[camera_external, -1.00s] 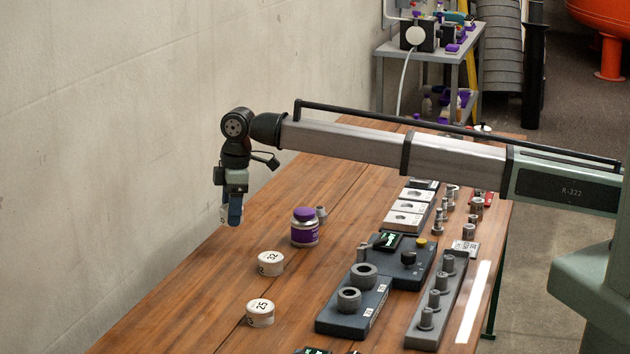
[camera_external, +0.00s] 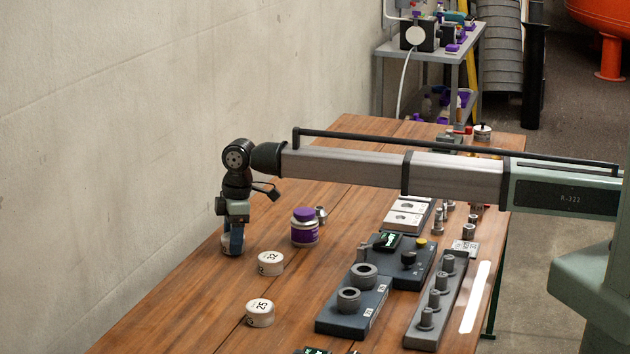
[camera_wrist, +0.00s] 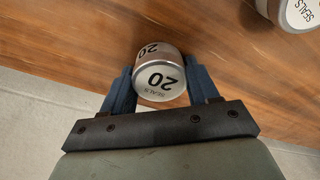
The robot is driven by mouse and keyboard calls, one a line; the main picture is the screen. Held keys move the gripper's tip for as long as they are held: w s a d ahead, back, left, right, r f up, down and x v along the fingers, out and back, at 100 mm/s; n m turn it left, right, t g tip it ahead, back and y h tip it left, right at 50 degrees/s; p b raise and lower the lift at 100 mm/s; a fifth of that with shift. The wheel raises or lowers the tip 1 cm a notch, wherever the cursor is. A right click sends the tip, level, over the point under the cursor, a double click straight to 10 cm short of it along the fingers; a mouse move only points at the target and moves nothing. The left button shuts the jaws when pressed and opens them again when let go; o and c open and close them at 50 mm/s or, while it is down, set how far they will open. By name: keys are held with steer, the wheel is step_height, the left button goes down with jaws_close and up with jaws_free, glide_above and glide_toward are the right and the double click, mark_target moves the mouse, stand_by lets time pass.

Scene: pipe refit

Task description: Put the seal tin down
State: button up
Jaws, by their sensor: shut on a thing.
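The seal tin (camera_wrist: 160,80), a small round tin with a pale lid marked "20" and "SEALS", is between the two blue fingers of my gripper (camera_wrist: 162,92) in the wrist view. My gripper (camera_external: 232,246) is shut on it. In the external view the tin (camera_external: 229,248) is low at the far left edge of the wooden table, partly hidden by the fingers. It is at or very near the table top; I cannot tell whether it touches.
Two white tins, marked 32 (camera_external: 270,262) and 25 (camera_external: 260,312), stand nearby on the table (camera_external: 200,310). Dark fixture blocks (camera_external: 352,310) are further right. A wall rises behind the table.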

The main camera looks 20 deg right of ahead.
steer(key=o, duration=1.1)
steer(key=shift+c, duration=0.2)
step_height(320, 180, up, 12)
steer(key=d, duration=0.1)
steer(key=shift+d, duration=0.25)
steer(key=shift+s+r, duration=0.1)
